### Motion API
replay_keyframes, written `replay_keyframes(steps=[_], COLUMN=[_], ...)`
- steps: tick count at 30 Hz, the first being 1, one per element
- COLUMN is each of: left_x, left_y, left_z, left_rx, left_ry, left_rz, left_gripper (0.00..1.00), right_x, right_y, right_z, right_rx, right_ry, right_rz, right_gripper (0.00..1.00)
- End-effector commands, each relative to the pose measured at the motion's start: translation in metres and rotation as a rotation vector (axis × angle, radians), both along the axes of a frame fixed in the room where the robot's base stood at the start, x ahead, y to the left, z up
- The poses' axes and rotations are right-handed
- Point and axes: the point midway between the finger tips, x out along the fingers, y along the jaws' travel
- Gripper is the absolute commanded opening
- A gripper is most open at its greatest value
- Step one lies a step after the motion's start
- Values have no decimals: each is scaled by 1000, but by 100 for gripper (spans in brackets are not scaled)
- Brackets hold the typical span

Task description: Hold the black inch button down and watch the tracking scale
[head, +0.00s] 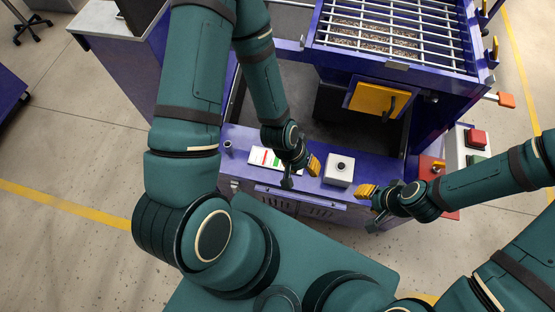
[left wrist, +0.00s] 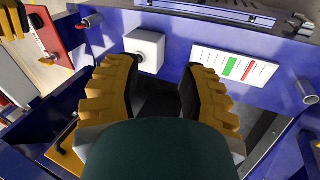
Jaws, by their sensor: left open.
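A white box (head: 338,176) with the black inch button (head: 341,165) on its top sits on the purple ledge. In the left wrist view the box (left wrist: 150,45) and button (left wrist: 139,58) are beyond the fingertips, nearer the left finger. The white tracking scale (head: 259,157) has green and red marks; it shows clearly in the left wrist view (left wrist: 205,56). My left gripper (head: 301,174) is open and empty, between scale and button box, apart from the button. My right gripper (head: 370,207) looks open and empty, right of the box.
A yellow panel (head: 370,98) with a dark handle is behind the ledge, below a barred grate (head: 395,38). A red panel (head: 426,170) and a red button (head: 476,137) above a green one stand at the right. A small post (head: 228,147) stands left of the scale.

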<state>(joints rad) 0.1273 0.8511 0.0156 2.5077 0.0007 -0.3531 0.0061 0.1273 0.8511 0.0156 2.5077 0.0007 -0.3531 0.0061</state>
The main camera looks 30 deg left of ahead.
Motion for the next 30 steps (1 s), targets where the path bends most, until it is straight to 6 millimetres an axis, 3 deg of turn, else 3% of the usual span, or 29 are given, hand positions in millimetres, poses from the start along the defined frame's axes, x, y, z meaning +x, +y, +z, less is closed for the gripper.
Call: replay_keyframes(steps=[3,6,7,30], left_x=[0,0,0,0], left_y=[0,0,0,0], left_z=[0,0,0,0], left_rx=[0,0,0,0], left_ry=[0,0,0,0], left_rz=[0,0,0,0], left_gripper=[37,2,0,0], right_x=[0,0,0,0], right_y=[0,0,0,0], right_z=[0,0,0,0], right_rx=[0,0,0,0], right_ry=[0,0,0,0], right_rz=[0,0,0,0], right_gripper=[41,41,41,41])
